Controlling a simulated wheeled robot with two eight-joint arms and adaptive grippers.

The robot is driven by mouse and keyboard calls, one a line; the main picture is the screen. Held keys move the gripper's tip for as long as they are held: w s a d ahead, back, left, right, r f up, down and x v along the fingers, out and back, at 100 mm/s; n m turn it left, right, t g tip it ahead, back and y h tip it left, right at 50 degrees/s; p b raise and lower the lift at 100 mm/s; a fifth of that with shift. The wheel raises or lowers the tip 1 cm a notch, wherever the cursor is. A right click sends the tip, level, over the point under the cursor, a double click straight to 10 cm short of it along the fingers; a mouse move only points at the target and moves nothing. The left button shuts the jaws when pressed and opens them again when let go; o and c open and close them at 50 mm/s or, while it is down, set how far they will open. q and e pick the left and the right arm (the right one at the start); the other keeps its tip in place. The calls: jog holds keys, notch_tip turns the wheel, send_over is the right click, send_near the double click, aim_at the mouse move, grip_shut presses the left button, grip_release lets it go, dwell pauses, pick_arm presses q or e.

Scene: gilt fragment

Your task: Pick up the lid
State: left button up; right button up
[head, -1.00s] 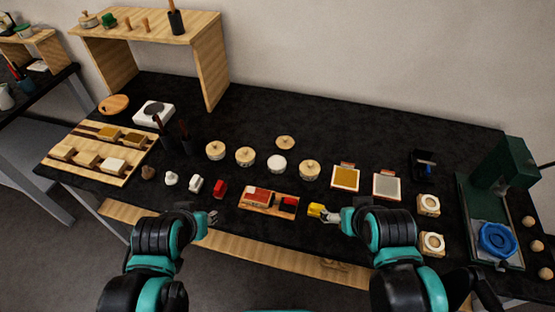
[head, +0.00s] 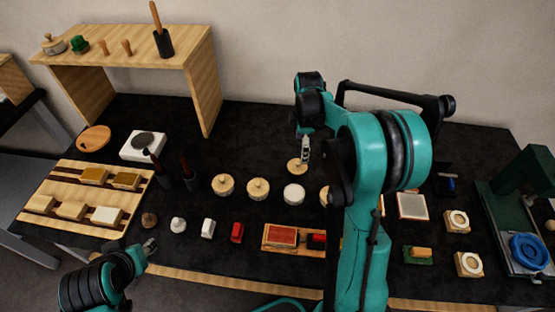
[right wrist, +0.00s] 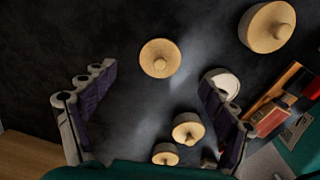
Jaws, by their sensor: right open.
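The lid (head: 297,166) is a flat round wooden disc with a small knob, lying on the black table behind the white open pot (head: 293,194). In the right wrist view the lid (right wrist: 160,58) lies just beyond the fingertips, roughly centred between them. My right gripper (head: 305,148) points down above the lid, open and empty; its spread fingers also show in the right wrist view (right wrist: 156,78). I see no contact with the lid. My left gripper (head: 150,245) is low at the table's front left, its jaws too small to judge.
Lidded wooden pots (head: 223,185) stand beside the white pot; another is partly hidden by my right arm. In front are small stamps and a wooden tray (head: 272,248). A green press (head: 515,200) stands right, a wooden shelf (head: 185,62) back left. The table behind the lid is clear.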

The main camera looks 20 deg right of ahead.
aim_at(299, 162)
jog(key=shift+w+f, duration=0.15)
jog(key=shift+f, duration=0.3)
notch_tip(299, 162, down, 2)
jog(key=shift+f+b, duration=0.25)
jog(key=shift+b, duration=0.35)
jog(key=f+b, duration=0.1)
jog(key=f, duration=0.1)
jog(key=f+b, duration=0.1)
jog(key=f, duration=0.1)
jog(key=shift+a+f, duration=0.2)
jog(key=shift+f, duration=0.2)
jog(key=shift+r, duration=0.1)
jog(key=shift+s, duration=0.2)
jog(key=c, duration=1.1)
